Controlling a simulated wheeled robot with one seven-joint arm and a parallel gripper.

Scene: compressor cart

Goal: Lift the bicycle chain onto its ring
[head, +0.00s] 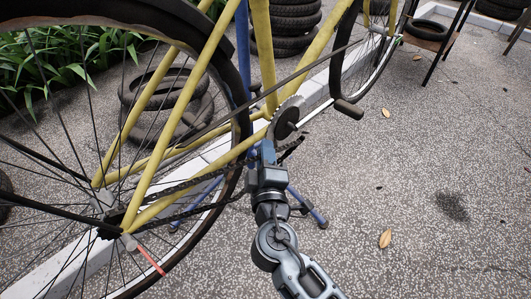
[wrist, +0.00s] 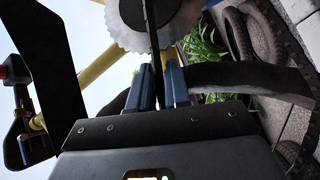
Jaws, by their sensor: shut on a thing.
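The toothed chain ring (head: 287,122) sits at the bottom of the yellow bicycle frame. It also shows at the top of the wrist view (wrist: 124,32). The dark bicycle chain (head: 180,189) runs from the rear hub toward my gripper, and a dark stretch shows just below the ring. My gripper (head: 267,150) is at the ring's lower left edge, its blue fingers close together (wrist: 161,86) and shut on the chain. A thin dark strip rises from between the fingers across the ring; the grip itself is mostly hidden.
The rear wheel (head: 237,165) and its spokes fill the left. A pedal (head: 348,109) sticks out right of the ring. A blue stand (head: 309,206) has a leg on the ground near my arm. Tyres (head: 166,105) lie behind. Open paving lies to the right.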

